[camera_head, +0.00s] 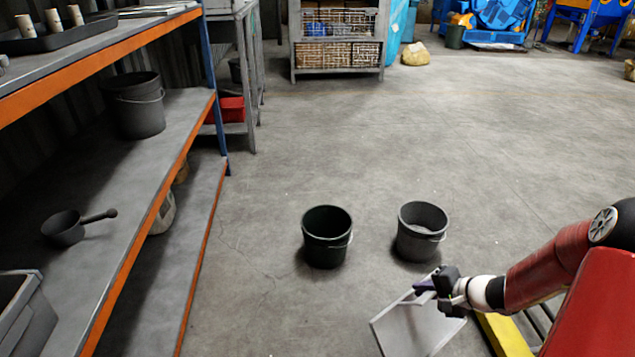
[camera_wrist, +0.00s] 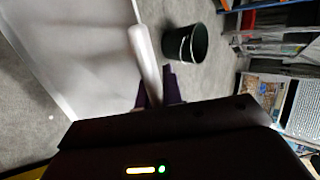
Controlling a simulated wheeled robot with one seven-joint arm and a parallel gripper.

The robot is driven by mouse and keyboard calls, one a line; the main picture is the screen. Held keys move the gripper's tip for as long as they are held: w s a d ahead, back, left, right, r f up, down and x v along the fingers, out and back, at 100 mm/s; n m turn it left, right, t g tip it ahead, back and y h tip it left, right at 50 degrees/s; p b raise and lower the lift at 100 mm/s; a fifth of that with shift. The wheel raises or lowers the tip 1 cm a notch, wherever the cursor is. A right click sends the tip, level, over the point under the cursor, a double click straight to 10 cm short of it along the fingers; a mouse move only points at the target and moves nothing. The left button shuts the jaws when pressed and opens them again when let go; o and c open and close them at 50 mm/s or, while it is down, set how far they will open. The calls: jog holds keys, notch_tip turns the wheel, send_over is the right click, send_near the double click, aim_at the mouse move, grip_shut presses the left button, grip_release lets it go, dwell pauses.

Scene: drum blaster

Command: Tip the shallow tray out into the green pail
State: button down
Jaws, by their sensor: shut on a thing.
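A dark pail, seemingly this one, also shows in the wrist view (camera_wrist: 184,46).
A grey pail (camera_head: 420,243) stands right of the green one, close to my gripper in the picture. Shelving with an orange edge (camera_head: 150,225) runs along the left, holding a dark bucket (camera_head: 138,108) and a ladle-like pan (camera_head: 65,230). Open floor lies beyond the pails.

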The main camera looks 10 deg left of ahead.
jog(key=shift+r+g+h+p, duration=0.5)
jog(key=shift+r+p, duration=0.15)
jog(key=shift+p, duration=0.9)
jog(key=r+g+h+p, duration=0.1)
jog(key=p, duration=0.2)
jog(key=shift+p, duration=0.4)
jog(key=shift+r+m+g+h+p, duration=0.2)
jog(key=shift+r+g+h, duration=0.75)
jog(key=shift+g+h, duration=0.35)
jog(key=shift+r+m+g+h+p, duration=0.1)
jog(key=shift+r+g+h+p, duration=0.05)
jog(key=shift+r+g+h, duration=1.1)
jog(key=shift+f, duration=0.3)
